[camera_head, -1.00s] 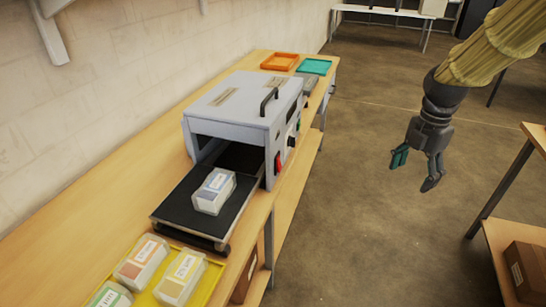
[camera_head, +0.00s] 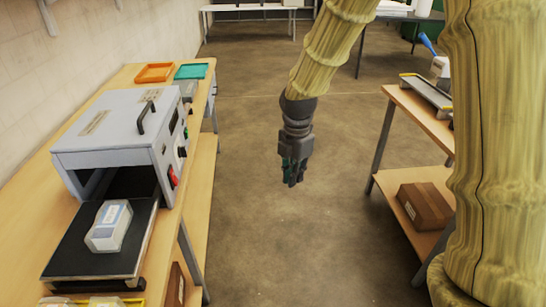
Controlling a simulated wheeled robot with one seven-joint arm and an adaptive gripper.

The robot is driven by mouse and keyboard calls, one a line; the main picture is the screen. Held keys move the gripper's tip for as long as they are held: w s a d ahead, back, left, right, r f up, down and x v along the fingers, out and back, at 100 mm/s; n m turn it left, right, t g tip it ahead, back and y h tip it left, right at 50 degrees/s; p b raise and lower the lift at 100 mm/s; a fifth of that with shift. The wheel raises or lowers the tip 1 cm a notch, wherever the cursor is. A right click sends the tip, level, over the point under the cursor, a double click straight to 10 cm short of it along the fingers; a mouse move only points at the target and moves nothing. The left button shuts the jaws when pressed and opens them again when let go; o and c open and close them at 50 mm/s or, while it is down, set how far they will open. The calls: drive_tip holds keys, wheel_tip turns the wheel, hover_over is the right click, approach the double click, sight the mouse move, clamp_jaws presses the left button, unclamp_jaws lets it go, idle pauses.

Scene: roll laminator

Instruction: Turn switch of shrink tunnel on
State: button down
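The shrink tunnel (camera_head: 120,135) is a grey box with a black handle on top, standing on the wooden bench at left. Its right side panel carries a red switch (camera_head: 173,177), with a dark knob and a small green part further back. Whether the switch is on or off is too small to tell. A package (camera_head: 109,226) lies on the dark conveyor (camera_head: 70,252) in front of the tunnel's opening. My gripper (camera_head: 293,182) hangs pointing down over the aisle, right of the tunnel and apart from it. Its fingers are seen nearly edge-on and nothing shows between them.
The bench (camera_head: 203,165) runs along the left wall, with an orange tray (camera_head: 154,72) and a teal tray (camera_head: 191,71) at its far end. A right-hand table holds a brown box (camera_head: 425,205) on its lower shelf. The aisle floor (camera_head: 260,245) is clear.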

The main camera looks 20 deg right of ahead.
drive_tip(key=s+a+f+m, duration=0.2)
drive_tip(key=s+f+m, duration=0.1)
drive_tip(key=f, duration=0.5)
drive_tip(key=s+a+f+m, duration=0.1)
drive_tip(key=s+f+m, duration=0.3)
drive_tip(key=f, duration=0.4)
drive_tip(key=s+a+f+m, duration=0.2)
drive_tip(key=s+f+m, duration=0.1)
drive_tip(key=f, duration=0.5)
drive_tip(key=s+a+f+m, duration=0.1)
drive_tip(key=s+f+m, duration=0.5)
drive_tip(key=s, duration=0.5)
drive_tip(key=s+a+f+m, duration=0.2)
drive_tip(key=s+f+m, duration=0.3)
drive_tip(key=s+f, duration=0.3)
drive_tip(key=shift+s+f+m, duration=0.35)
drive_tip(key=shift+s+m, duration=0.05)
drive_tip(key=shift+s, duration=1.1)
drive_tip(key=shift+a, duration=0.1)
